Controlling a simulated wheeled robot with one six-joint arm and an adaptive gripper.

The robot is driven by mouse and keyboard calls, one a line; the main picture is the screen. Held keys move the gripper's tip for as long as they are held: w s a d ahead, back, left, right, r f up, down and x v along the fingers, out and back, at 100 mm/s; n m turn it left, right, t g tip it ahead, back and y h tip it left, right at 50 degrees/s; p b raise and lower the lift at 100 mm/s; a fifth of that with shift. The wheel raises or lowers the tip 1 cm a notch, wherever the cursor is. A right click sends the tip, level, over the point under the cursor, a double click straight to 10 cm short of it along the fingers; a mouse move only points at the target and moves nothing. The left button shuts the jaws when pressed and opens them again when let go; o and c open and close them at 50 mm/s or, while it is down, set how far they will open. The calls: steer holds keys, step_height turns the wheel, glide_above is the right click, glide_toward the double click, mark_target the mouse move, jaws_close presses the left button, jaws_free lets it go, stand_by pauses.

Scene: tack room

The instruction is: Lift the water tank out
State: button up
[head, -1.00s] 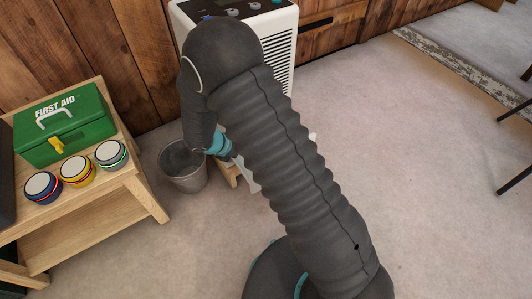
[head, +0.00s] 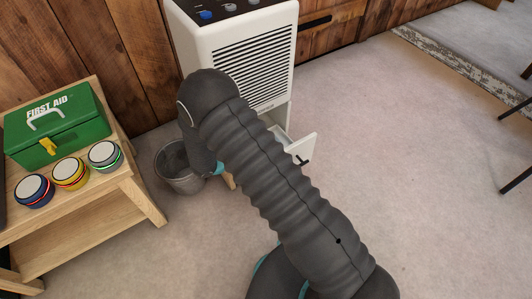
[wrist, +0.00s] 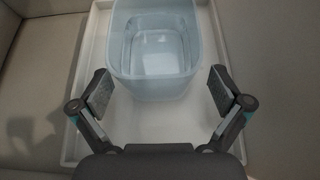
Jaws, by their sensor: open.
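The water tank (wrist: 155,88) is a translucent pale-blue open-topped container in the wrist view. It stands in a shallow white tray (wrist: 68,150). My gripper (wrist: 162,92) is open, with one finger on each side of the tank's near end. Gaps show between the finger pads and the tank walls. In the head view, the white dehumidifier-like appliance (head: 248,45) has a pulled-out drawer (head: 303,148) low at its front. My arm covers much of that drawer, and the gripper and tank are hidden there.
A grey bucket (head: 178,172) stands left of the appliance. A wooden table (head: 75,240) at the left holds a green first aid box (head: 65,128) and several round tins (head: 70,173). Open carpet (head: 420,160) lies to the right.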

steer(key=x, duration=0.4)
steer(key=shift+w+d+r, duration=0.15)
steer(key=shift+w+r, duration=0.05)
steer(key=shift+w, duration=0.05)
steer(key=c, duration=1.5)
steer(key=shift+r, duration=0.15)
steer(key=shift+r+p, duration=0.7)
steer(key=shift+r, duration=8.1)
steer(key=s+d+b, duration=0.1)
steer(key=s+d, duration=0.9)
steer(key=s, duration=0.4)
steer(key=shift+s, duration=0.35)
steer(key=shift+s+r, duration=0.1)
